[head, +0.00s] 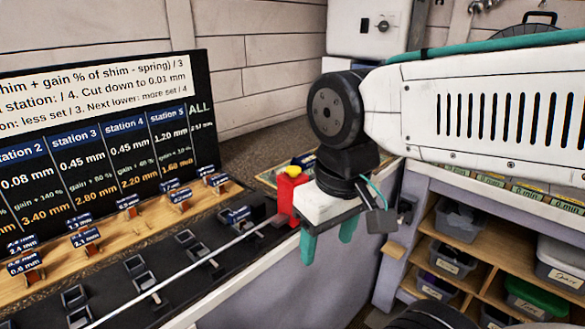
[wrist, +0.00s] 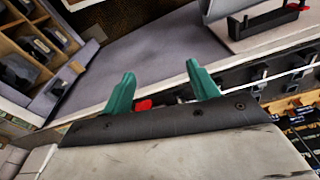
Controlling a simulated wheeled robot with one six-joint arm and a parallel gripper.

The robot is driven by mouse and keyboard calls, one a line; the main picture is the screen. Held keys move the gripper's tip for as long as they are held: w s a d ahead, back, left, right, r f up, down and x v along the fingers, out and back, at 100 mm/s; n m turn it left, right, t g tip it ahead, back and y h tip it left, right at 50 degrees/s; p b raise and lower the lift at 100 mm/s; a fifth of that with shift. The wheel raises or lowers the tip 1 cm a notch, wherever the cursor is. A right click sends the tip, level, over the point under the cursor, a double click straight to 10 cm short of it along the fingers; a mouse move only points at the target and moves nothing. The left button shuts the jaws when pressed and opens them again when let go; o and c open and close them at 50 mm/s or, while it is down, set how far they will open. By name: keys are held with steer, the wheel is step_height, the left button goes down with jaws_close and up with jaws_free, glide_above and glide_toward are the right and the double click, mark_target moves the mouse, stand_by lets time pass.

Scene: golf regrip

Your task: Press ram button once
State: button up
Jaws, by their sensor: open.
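A red block with a yellow cap (head: 290,187) stands at the right end of the bench, just behind and left of my gripper in the head view. It may carry the ram button, but I cannot tell for certain. A small piece of red (wrist: 143,104) shows between the finger bases in the wrist view. My gripper (head: 328,240) is open and empty, its two teal fingers pointing down in front of the bench end. The fingers also show apart in the wrist view (wrist: 160,72). They appear clear of the red block.
A metal shaft (head: 190,265) runs along the bench over dark holders. A wooden rack (head: 150,222) holds several labelled pieces before a screen (head: 95,155). Shelves with bins (head: 460,225) stand at right. A grey surface (wrist: 150,50) lies beyond the fingers.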

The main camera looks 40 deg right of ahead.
jaws_close()
stand_by(1.8)
